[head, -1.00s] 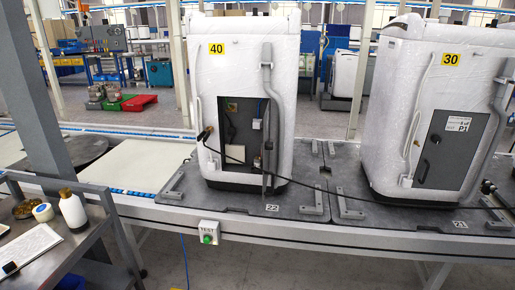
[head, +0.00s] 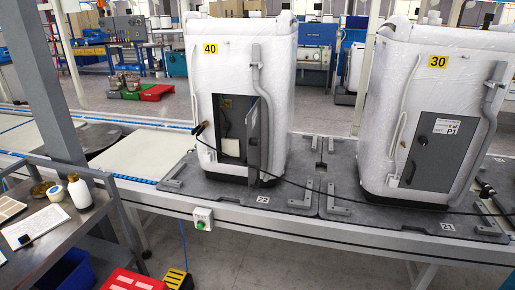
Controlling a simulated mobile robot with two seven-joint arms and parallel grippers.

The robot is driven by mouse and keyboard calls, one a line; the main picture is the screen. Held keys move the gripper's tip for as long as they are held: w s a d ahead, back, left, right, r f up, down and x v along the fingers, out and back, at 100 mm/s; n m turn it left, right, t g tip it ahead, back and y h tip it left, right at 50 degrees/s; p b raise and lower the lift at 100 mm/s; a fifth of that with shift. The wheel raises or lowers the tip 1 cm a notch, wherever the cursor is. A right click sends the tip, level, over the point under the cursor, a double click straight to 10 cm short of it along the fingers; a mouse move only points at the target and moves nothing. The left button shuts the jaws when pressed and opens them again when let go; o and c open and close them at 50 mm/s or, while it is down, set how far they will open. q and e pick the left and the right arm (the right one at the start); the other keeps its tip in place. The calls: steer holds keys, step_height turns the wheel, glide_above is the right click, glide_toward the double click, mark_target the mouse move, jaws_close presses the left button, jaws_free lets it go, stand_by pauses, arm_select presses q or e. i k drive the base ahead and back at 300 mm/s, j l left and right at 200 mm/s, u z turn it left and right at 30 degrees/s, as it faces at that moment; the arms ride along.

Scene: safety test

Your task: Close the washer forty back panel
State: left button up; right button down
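Washer forty (head: 225,72) stands upright on a grey pallet on the conveyor line, wrapped in white, with a yellow label 40. The opening (head: 229,118) in its back is dark, and parts inside it show. Its grey back panel (head: 254,137) is hinged at the right side of the opening and stands swung outward, so it is open. A grey hose runs down the washer's right side, just beside the panel. Neither of my grippers is in the head view.
Washer thirty (head: 385,100) stands to the right with its grey panel shut. A black cable (head: 300,186) runs across the pallets. A cart with bottles (head: 79,191) is at left. A yellow step and red crate are on the floor.

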mark_target(253, 117)
steer(key=i+l, duration=0.15)
steer(key=i, duration=0.25)
steer(key=i+l, duration=0.15)
steer(key=i, duration=0.25)
steer(key=i+l+u, duration=0.1)
steer(key=i, duration=0.3)
